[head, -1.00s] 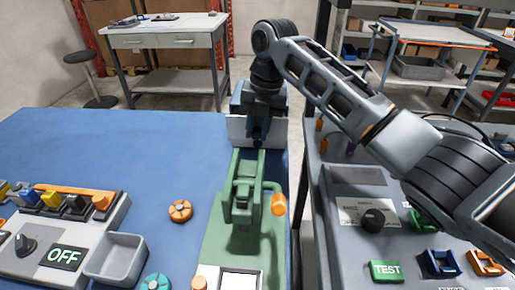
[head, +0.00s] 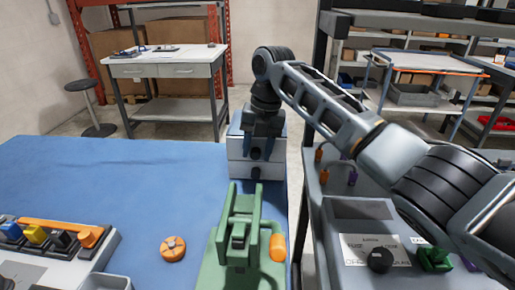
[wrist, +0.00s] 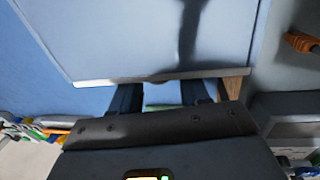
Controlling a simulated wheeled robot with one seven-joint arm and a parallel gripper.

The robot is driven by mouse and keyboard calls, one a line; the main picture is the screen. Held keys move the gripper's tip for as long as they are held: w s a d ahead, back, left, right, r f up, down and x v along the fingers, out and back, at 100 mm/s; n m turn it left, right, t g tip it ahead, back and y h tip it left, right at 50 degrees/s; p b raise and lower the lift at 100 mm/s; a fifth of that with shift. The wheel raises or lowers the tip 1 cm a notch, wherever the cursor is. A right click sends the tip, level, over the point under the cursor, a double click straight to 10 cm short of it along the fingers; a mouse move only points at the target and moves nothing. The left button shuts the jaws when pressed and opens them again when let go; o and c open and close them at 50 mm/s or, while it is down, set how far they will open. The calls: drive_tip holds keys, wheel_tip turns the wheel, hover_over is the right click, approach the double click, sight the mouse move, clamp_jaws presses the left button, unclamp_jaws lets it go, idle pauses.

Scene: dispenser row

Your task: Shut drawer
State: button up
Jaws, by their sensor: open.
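A small pale grey drawer cabinet (head: 238,150) stands at the right end of the blue table. Its front shows an upper and a lower panel, each with a dark round knob; the lower knob (head: 256,175) is clear. My gripper (head: 257,143) is at the upper part of the cabinet front, partly hiding it. In the wrist view the cabinet's flat top (wrist: 150,40) fills the upper middle, with its front edge near my two spread, empty fingers (wrist: 160,97). A brown strip shows beside the right finger. I cannot tell how far either drawer stands out, or whether my fingers touch it.
A green clamp fixture (head: 240,235) with an orange handle stands in front of the cabinet. An orange knob (head: 172,248) and a switch panel (head: 60,255) are to its left. A grey control panel (head: 350,215) is to the right. The blue table left of the cabinet is clear.

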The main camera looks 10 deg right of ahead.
drive_tip(key=shift+w+r, duration=0.1)
drive_tip(key=shift+r, duration=0.1)
wheel_tip(320, 180, up, 7)
drive_tip(key=d+b, duration=0.1)
drive_tip(key=shift+s+r, duration=0.15)
drive_tip(key=shift+s, duration=0.05)
drive_tip(key=shift+d, duration=0.1)
idle(0.3)
